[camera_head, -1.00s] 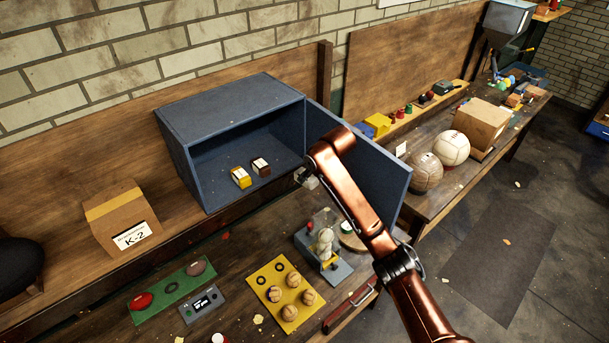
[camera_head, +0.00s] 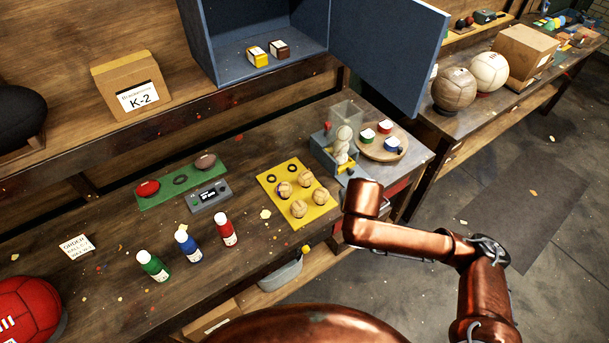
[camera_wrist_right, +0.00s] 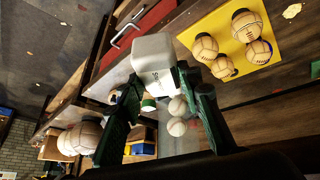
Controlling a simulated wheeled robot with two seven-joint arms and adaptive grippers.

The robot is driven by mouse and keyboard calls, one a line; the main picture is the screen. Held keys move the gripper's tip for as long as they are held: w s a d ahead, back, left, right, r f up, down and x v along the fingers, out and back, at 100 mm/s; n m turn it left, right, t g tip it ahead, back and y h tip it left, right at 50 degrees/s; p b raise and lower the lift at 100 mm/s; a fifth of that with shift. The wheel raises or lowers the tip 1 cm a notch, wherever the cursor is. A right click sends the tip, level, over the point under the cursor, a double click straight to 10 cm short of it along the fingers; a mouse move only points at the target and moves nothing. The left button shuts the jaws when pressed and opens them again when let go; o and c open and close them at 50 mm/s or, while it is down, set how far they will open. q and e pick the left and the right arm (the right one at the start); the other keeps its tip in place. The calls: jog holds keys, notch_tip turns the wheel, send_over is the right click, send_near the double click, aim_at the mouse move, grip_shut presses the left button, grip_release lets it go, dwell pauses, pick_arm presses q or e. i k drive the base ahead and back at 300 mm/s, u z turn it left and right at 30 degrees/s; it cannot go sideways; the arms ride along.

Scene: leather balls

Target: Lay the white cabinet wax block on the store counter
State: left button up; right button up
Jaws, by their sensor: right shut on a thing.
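The white wax block (camera_wrist_right: 153,60) is between the green fingers of my right gripper (camera_wrist_right: 160,85) in the right wrist view, dark lettering on one side. My right gripper is shut on it, above the front bench. In the head view my copper right arm ends near the bench's right end, and the gripper and block cannot be made out there. The open blue-grey cabinet (camera_head: 345,25) stands at the top, with a yellow block (camera_head: 257,56) and a brown block (camera_head: 279,50) inside. The wooden front bench (camera_head: 110,285) has bare stretches. My left gripper is out of view.
The bench holds a yellow mat (camera_head: 270,200) with small balls, three bottles (camera_head: 188,245), a grey device (camera_head: 208,196), a small press (camera_head: 325,150) and a round board (camera_head: 375,153). The cabinet door (camera_head: 390,50) sticks out. Bigger balls (camera_head: 455,90) stand on the right bench.

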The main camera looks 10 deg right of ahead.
aim_at(265, 228)
jog(key=k, duration=0.5)
jog(key=z, duration=1.1)
jog(key=i, duration=1.1)
jog(key=u, duration=2.55)
